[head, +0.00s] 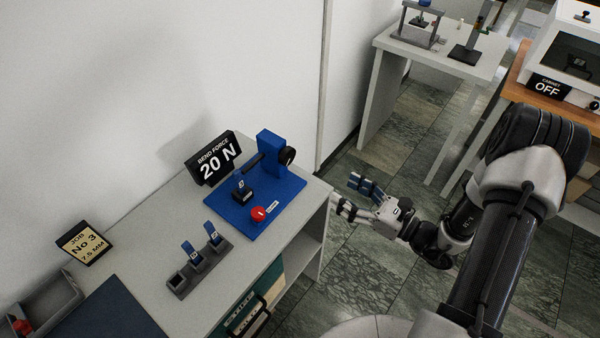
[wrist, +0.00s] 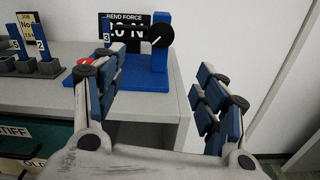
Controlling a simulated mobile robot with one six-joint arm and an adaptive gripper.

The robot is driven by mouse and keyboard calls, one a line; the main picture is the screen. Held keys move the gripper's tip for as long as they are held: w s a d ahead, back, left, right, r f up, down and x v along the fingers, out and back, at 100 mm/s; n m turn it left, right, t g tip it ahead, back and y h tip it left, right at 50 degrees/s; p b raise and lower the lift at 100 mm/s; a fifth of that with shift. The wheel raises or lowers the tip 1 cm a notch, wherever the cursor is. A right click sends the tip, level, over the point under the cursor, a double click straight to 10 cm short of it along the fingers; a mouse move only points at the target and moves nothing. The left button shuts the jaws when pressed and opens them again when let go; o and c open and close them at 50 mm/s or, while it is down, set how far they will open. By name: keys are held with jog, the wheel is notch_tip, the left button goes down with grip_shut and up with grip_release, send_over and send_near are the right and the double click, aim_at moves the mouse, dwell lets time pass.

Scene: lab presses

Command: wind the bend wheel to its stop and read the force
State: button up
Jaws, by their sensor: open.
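The blue bend press (head: 268,205) stands on the near bench. Its bend wheel (head: 287,156) is a black knob on the side of the blue post; in the wrist view the wheel (wrist: 158,36) shows a white pointer line slanting up. The force display (head: 212,159) reads BEND FORCE 20 N; in the wrist view it is partly covered. A blue test piece (head: 241,185) stands in the press's black holder, with a 3 on its tag. My gripper (head: 355,198) is open and empty, off the bench's right end, apart from the wheel and lower than it.
A red button (head: 259,213) sits on the press base. A grey rack (head: 200,267) holds two blue pieces and has an empty slot. A job card (head: 84,243) reads No 3, 7.5 MM. Drawers lie below. Another table (head: 440,55) and a cabinet marked OFF stand farther back.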

aim_at(290, 158)
jog(key=b+x, duration=0.3)
jog(key=x, duration=1.4)
jog(key=shift+w+a, duration=0.15)
jog(key=shift+w, duration=0.15)
jog(key=shift+c, duration=0.6)
jog(key=c, duration=0.9)
